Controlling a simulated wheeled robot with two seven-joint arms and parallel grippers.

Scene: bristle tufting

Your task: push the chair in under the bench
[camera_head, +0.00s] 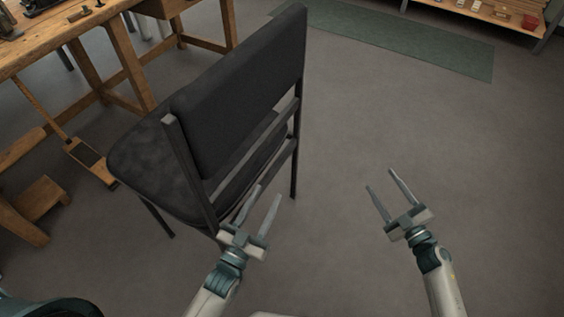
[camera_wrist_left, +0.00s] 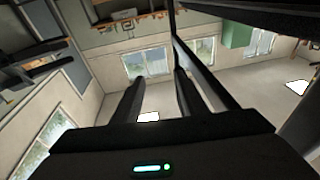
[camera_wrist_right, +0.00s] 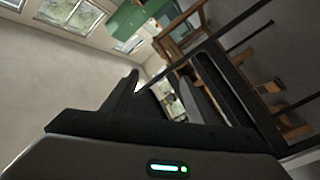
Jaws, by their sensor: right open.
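The black chair (camera_head: 235,110) stands on the floor with its backrest towards me and its seat (camera_head: 140,160) facing the wooden bench (camera_head: 50,52) at the upper left. The seat is outside the bench's front edge. My left gripper (camera_head: 268,192) is open, with its fingers in front of the lower bars of the chair's back in the picture; I cannot tell whether they touch. Dark bars of the chair (camera_wrist_left: 205,75) are close in the left wrist view. My right gripper (camera_head: 380,179) is open and empty over bare floor, to the right of the chair.
Bench legs and a low wooden step (camera_head: 38,197) stand left of the chair. A green mat (camera_head: 400,45) lies on the floor behind it, near a shelf (camera_head: 480,12) with small items. The floor at right is clear.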

